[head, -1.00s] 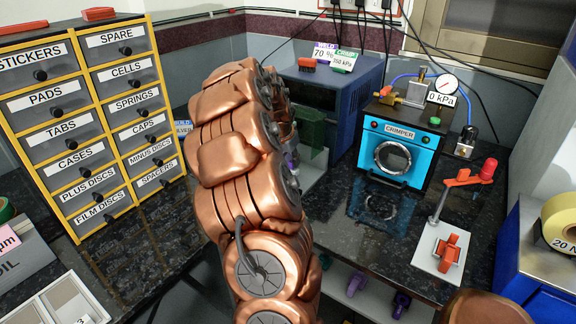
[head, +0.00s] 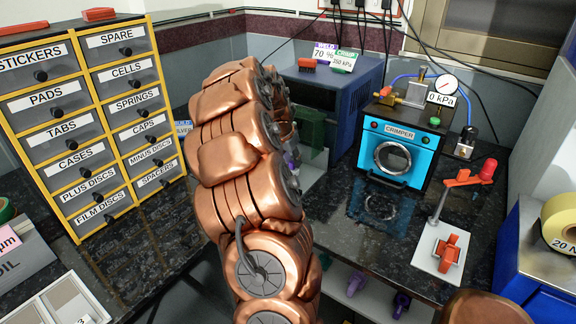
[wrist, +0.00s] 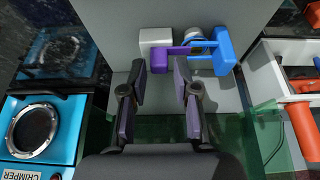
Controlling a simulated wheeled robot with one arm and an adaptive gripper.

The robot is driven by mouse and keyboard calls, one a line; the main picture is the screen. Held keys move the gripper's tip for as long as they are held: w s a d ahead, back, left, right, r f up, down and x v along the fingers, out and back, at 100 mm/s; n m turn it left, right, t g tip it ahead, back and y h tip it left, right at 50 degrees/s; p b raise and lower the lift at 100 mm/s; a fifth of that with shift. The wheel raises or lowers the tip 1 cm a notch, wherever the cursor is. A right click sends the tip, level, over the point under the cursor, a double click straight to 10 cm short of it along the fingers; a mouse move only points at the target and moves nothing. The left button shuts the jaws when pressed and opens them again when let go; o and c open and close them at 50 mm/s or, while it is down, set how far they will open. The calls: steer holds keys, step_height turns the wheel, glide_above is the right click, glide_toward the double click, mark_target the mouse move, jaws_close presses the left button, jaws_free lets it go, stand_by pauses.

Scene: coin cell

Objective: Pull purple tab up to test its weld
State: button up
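In the wrist view, a purple tab (wrist: 172,51) runs sideways ahead of my gripper (wrist: 160,66), with a wider purple end at its left. It sits between a pale grey block (wrist: 156,37) on the left and a blue bracket (wrist: 222,54) on the right. A round metal part (wrist: 196,36) lies behind it. My gripper's two dark fingers are apart, with nothing visible gripped between them. The tab appears just beyond the fingertips; I cannot tell whether they touch it. In the head view my copper arm hides most of the gripper and the tab.
A blue crimper (head: 398,155) stands right of my arm, with a gauge (head: 445,84) above. A dark blue cabinet (head: 350,85) is behind. Labelled drawers (head: 88,125) stand left. A green translucent guard (wrist: 262,135) flanks my gripper. A lever stand (head: 436,255) is at right.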

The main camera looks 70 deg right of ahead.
steer(key=shift+o, duration=1.1)
steer(key=v, duration=1.2)
